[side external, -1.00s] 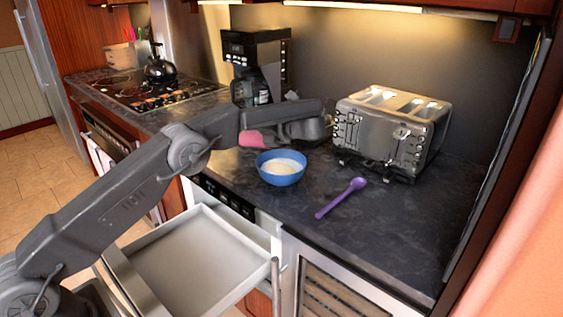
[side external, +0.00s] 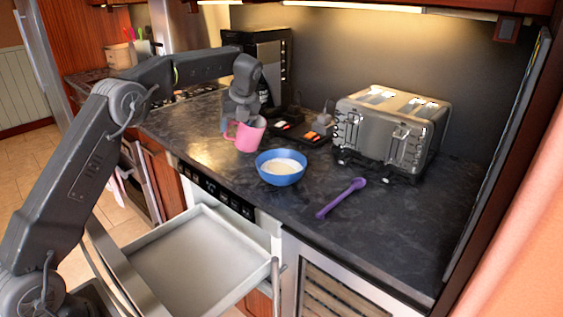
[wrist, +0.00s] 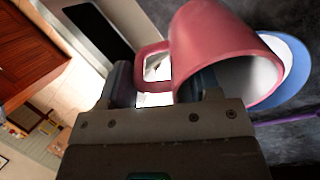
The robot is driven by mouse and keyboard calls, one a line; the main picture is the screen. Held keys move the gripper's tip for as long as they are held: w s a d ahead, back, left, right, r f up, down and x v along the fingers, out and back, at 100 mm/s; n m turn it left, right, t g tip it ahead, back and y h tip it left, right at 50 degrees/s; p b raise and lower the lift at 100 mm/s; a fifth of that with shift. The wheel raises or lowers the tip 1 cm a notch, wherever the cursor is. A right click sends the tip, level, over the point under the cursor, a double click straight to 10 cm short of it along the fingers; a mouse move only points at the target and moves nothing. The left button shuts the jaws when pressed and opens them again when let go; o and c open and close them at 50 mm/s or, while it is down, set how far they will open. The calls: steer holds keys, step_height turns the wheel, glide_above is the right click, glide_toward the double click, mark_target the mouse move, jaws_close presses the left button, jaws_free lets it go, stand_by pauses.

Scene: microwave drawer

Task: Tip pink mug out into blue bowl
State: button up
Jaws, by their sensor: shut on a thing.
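The pink mug (side external: 247,137) is roughly upright in the side view, just left of and behind the blue bowl. My gripper (side external: 231,122) is shut on it at the handle side. The wrist view shows the mug (wrist: 208,40) beside my gripper's fingers (wrist: 160,85), with its handle between them and a pale inside at its mouth. I cannot tell whether the mug touches the counter. The blue bowl (side external: 281,176) stands upright on the dark counter and holds something whitish. Its blue rim shows behind the mug in the wrist view (wrist: 294,68).
A purple spoon (side external: 341,198) lies right of the bowl. A silver toaster (side external: 390,130) stands behind it. A black coffee maker (side external: 272,62) is behind my gripper. An open white drawer (side external: 200,262) juts out below the counter edge. The counter's right front is clear.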

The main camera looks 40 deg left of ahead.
steer(key=h, duration=0.1)
steer(key=a, duration=0.1)
steer(key=h, duration=0.1)
steer(key=shift+s+a+f+t+h, duration=0.25)
steer(key=shift+a+f+t+h, duration=0.05)
steer(key=shift+a+f, duration=0.1)
steer(key=shift+d, duration=0.1)
steer(key=shift+r, duration=1.95)
